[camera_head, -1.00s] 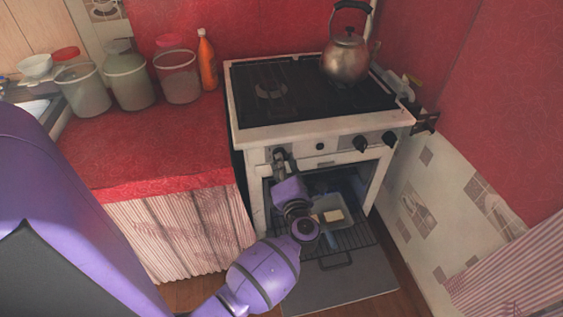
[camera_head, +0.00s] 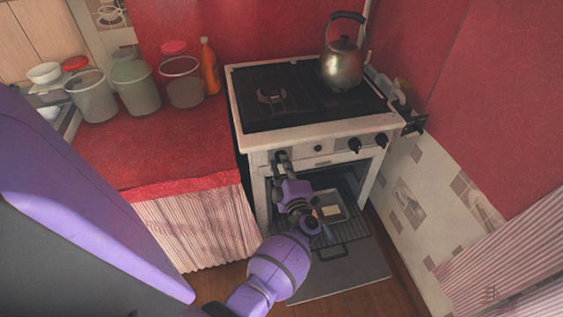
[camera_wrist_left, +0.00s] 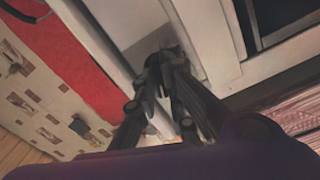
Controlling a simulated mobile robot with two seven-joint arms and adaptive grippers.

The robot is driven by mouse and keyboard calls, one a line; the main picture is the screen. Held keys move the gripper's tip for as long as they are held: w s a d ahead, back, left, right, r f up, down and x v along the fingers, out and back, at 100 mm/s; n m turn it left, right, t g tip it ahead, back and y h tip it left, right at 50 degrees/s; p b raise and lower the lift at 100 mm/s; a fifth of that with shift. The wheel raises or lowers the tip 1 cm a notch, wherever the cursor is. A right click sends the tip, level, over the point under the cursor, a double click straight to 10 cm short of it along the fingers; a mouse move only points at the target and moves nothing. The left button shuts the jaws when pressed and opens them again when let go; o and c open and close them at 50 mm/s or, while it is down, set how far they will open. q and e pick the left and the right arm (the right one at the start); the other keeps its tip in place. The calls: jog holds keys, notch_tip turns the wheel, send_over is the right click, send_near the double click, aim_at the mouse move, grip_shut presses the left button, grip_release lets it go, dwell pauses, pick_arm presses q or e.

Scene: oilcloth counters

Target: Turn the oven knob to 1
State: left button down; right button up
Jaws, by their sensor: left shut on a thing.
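The white oven (camera_head: 262,148) stands against the red wall with its door open. My left gripper (camera_head: 281,158) is at the left end of the oven's front panel. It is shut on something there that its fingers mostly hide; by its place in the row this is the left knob. The gripper's dark fingers (camera_wrist_left: 168,62) also show in the left wrist view, close together against the white panel. Two black knobs (camera_head: 354,144) (camera_head: 381,139) sit free at the panel's right, and a small dark button (camera_head: 318,148) is between. The knob marks are too small to read. My right gripper is not in view.
The oven door (camera_head: 345,270) hangs down in front. A tray (camera_head: 340,214) with a pale block is on the rack inside. A metal kettle (camera_head: 343,65) stands on the hob. Jars (camera_head: 135,88) and an orange bottle (camera_head: 209,66) stand on the red counter (camera_head: 160,150).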

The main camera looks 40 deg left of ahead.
pick_arm(q)
jog(key=shift+m+p, duration=0.4)
jog(key=shift+m, duration=0.6)
jog(key=c, duration=1.8)
grip_release()
jog(key=shift+c, duration=0.2)
jog(key=v, duration=1.2)
